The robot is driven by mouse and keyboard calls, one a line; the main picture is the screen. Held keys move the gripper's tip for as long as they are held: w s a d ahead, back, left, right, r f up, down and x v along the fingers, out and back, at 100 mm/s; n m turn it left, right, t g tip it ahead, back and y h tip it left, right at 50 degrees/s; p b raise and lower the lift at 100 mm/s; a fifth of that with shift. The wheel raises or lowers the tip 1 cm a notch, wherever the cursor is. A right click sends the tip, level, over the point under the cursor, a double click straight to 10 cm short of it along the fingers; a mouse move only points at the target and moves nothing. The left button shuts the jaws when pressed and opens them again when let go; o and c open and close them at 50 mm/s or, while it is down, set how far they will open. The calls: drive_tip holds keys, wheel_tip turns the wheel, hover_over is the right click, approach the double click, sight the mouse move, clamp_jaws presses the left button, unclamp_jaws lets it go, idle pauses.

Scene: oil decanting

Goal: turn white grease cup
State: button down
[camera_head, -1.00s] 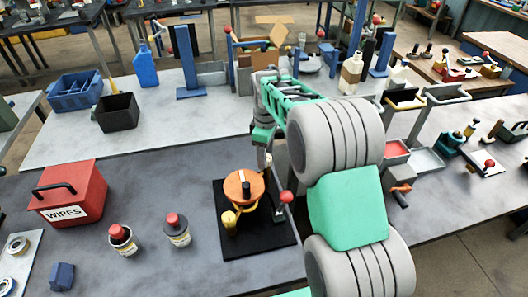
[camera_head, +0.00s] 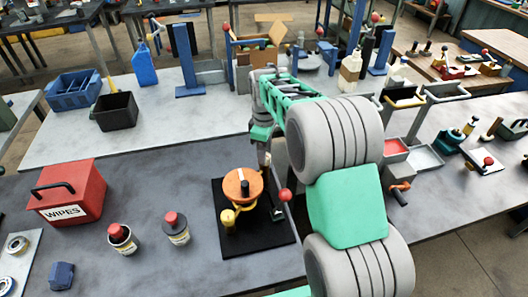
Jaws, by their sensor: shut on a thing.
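An orange round-topped device (camera_head: 243,185) with a dark centre knob stands on a black base plate (camera_head: 262,244) on the grey bench. A yellow cup (camera_head: 228,217) is at its front left and a red ball knob (camera_head: 285,195) at its right. My gripper (camera_head: 265,168) comes down from behind, close to the back right edge of the orange top, and is shut on a small part. What it holds is mostly hidden by the jaws and the orange top. I cannot make out a white cup clearly.
Behind are a black bin (camera_head: 116,112), a blue crate (camera_head: 74,92) and a blue bottle (camera_head: 144,67).

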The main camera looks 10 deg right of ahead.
drive_tip(key=shift+m, duration=0.3)
drive_tip(key=m+b, duration=0.1)
drive_tip(key=m, duration=0.3)
drive_tip(key=shift+m+b, duration=0.3)
drive_tip(key=shift+m, duration=1.8)
drive_tip(key=c, duration=0.9)
unclamp_jaws()
drive_tip(key=shift+r, duration=0.1)
wheel_tip(320, 180, up, 8)
drive_tip(key=shift+f+b, duration=0.25)
drive_tip(key=shift+b, duration=0.45)
drive_tip(key=shift+r, duration=0.1)
